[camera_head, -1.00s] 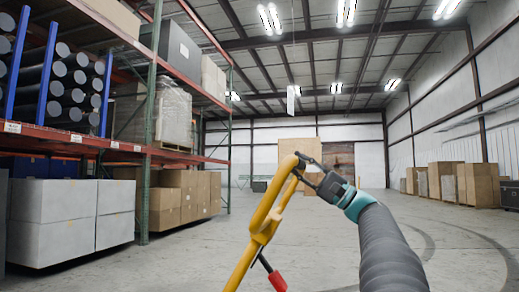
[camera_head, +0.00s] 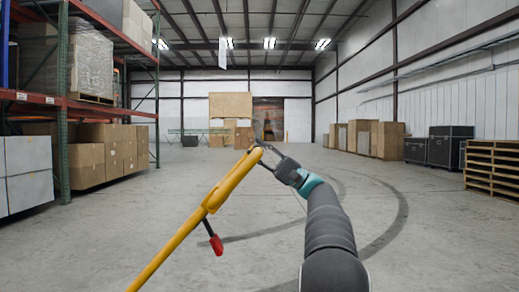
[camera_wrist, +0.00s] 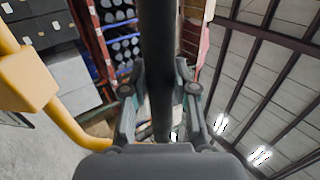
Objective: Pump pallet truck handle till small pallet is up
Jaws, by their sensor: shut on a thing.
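The yellow pallet truck handle (camera_head: 209,203) slants from the lower left up to its looped top in the head view. A red-tipped lever (camera_head: 216,244) hangs from its shaft. My gripper (camera_head: 267,159) is at the top of the loop, coming from the right. In the wrist view, my gripper (camera_wrist: 160,92) is shut on the handle's dark crossbar (camera_wrist: 158,40), which runs between its fingers. The yellow handle frame (camera_wrist: 28,78) also shows there at the left. The truck's body, its forks and the small pallet on it are out of view.
Shelving (camera_head: 63,110) with boxes stands at the left. A stack of wooden pallets (camera_head: 492,168) and black cases (camera_head: 450,147) stand at the right. Cartons (camera_head: 363,137) line the right wall. The concrete floor (camera_head: 400,245) ahead is open.

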